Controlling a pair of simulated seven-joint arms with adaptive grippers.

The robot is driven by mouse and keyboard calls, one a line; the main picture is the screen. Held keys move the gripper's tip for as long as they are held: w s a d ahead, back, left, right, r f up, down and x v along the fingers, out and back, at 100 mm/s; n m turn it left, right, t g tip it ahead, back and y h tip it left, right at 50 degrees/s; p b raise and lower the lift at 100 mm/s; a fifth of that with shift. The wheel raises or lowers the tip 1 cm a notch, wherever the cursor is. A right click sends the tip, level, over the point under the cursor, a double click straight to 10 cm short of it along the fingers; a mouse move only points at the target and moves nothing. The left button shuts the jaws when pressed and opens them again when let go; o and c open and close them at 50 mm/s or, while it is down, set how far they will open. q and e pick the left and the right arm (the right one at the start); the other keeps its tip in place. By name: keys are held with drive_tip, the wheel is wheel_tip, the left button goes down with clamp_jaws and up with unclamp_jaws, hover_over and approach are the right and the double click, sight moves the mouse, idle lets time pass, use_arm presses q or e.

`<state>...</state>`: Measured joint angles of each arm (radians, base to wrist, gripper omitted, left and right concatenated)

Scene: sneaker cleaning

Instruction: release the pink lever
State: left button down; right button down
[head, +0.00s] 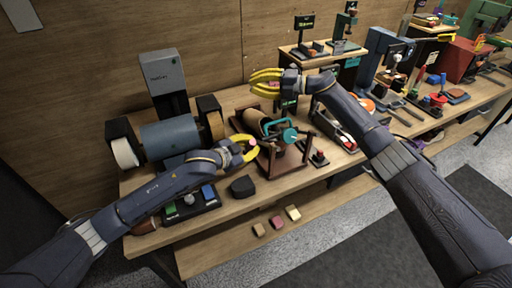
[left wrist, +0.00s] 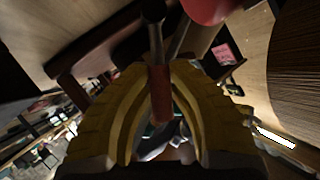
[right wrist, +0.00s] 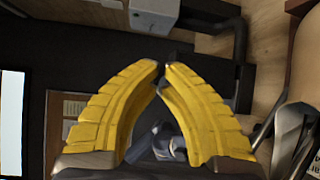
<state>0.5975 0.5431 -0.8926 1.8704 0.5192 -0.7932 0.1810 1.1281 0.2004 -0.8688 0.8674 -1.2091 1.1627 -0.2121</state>
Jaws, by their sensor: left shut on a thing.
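The lever (left wrist: 160,95) has a dark shaft and a reddish-pink grip, seen between the yellow fingers in the left wrist view. My left gripper (head: 250,147) is shut on this grip, beside the brown wooden stand (head: 282,160) in the head view. A small pink spot shows at its fingertips there. The fingers hide part of the grip. My right gripper (head: 256,84) is empty above the back of the bench. In the right wrist view its fingertips (right wrist: 162,66) nearly meet.
A teal clamp-like part (head: 280,128) and a tan roller (head: 255,121) sit close to my left gripper. A dark block (head: 242,186) lies in front. Machines crowd the bench's right side.

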use_arm(q)
drive_tip(key=shift+d, duration=0.1)
use_arm(e)
drive_tip(key=s+a+f+n+g+h, duration=0.5)
drive_tip(key=s+a+g+h, duration=0.25)
drive_tip(key=s, duration=0.35)
drive_tip(key=s+d+h, duration=0.1)
drive_tip(key=d+h, duration=0.1)
drive_tip(key=h, duration=0.1)
drive_tip(key=s+d+h, duration=0.1)
drive_tip(key=d+h, duration=0.2)
drive_tip(key=s+d+t+h, duration=0.1)
drive_tip(key=d+h, duration=0.1)
drive_tip(key=h, duration=0.1)
drive_tip(key=shift+d+r+h, duration=0.25)
drive_tip(key=shift+r, duration=0.1)
drive_tip(key=shift+d+r+m+h, duration=0.2)
drive_tip(key=shift+d+m+h, duration=0.1)
drive_tip(key=shift+d, duration=0.15)
drive_tip(key=shift+s+d+f, duration=0.1)
drive_tip(key=shift+s+f, duration=0.05)
drive_tip(key=shift+f, duration=0.05)
drive_tip(key=x, duration=0.9)
drive_tip(key=shift+f, duration=0.1)
